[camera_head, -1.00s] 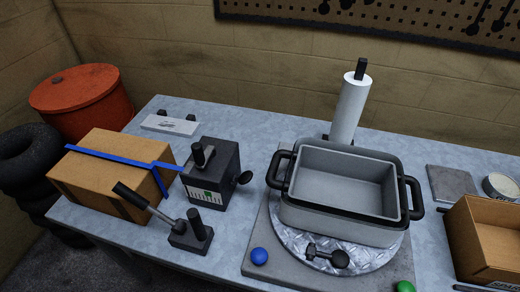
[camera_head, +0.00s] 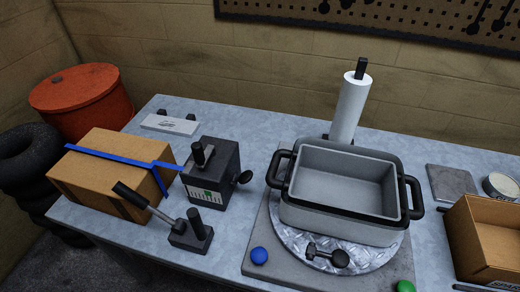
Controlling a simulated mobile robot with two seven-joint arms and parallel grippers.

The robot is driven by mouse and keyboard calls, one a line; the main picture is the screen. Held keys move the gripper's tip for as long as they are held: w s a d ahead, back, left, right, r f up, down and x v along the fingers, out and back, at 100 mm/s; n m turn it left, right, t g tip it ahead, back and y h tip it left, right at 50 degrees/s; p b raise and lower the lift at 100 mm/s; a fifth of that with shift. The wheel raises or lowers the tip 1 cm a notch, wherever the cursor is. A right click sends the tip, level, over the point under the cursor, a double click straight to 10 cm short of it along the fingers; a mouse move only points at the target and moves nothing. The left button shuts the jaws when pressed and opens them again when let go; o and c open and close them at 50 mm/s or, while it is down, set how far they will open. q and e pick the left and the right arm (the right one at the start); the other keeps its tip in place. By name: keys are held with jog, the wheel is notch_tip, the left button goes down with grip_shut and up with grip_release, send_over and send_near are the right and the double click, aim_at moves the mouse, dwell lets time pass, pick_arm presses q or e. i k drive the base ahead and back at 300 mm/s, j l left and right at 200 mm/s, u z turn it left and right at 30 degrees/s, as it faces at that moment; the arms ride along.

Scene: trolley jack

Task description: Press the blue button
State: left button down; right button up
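The blue button (camera_head: 259,255) is a small round dome at the front left corner of a grey base plate (camera_head: 256,226) on the workbench. Nothing covers it. A green button (camera_head: 405,286) sits at the front right of the same plate, near the bottom edge of the picture. Neither my left nor my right gripper shows in the head view.
A grey bin with black handles (camera_head: 341,182) stands on a round metal disc (camera_head: 384,254) behind the buttons. A black-knobbed lever (camera_head: 328,256) lies between them. A lever device (camera_head: 190,236), dark box (camera_head: 213,178) and cardboard box (camera_head: 112,172) stand left. An open carton (camera_head: 480,262) is right.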

aim_at(259, 255)
jog(key=i+l+u, duration=0.15)
jog(key=l+u, duration=0.2)
jog(key=i+l+u, duration=0.1)
jog(key=l+u, duration=0.25)
jog(key=j, duration=0.05)
